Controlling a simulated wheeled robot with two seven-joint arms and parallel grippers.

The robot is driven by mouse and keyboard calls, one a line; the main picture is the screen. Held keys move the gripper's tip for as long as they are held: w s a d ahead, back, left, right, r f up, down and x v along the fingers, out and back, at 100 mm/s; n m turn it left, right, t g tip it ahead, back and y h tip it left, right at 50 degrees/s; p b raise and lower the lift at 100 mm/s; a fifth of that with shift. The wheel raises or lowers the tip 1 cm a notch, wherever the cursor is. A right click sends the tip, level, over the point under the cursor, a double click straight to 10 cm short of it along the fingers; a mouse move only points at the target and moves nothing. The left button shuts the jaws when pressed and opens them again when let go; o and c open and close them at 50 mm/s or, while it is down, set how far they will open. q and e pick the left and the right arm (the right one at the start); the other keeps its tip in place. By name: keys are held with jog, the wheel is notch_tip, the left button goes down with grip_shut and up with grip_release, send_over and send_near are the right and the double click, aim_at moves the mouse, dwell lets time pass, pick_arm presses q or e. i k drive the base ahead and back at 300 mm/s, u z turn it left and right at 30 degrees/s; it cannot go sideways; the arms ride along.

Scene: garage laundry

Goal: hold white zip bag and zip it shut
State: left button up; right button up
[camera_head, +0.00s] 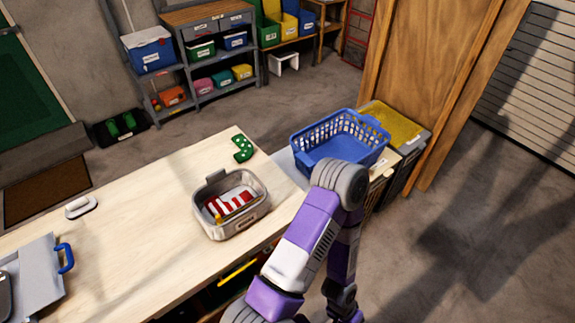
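I cannot make out a white zip bag in the head view. A grey metal bin (258,218) on the wooden worktop holds a red-and-white striped item (228,202) and a small yellow thing. A small white object (80,207) lies at the left of the worktop; I cannot tell what it is. One purple-and-white arm of mine rises from the bottom, bends beside the bin and runs back down out of the picture. Its gripper is not visible. My other arm and gripper are not in view.
The worktop (130,240) is mostly clear in its middle. A green white-spotted piece (242,148) lies near its far edge. A blue basket (339,140) stands right, behind my arm's bend. A grey case with a blue handle (66,258) lies left. Shelves with bins stand behind.

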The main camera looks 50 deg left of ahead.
aim_at(220, 221)
jog(key=i, duration=1.2)
jog(key=u, duration=2.15)
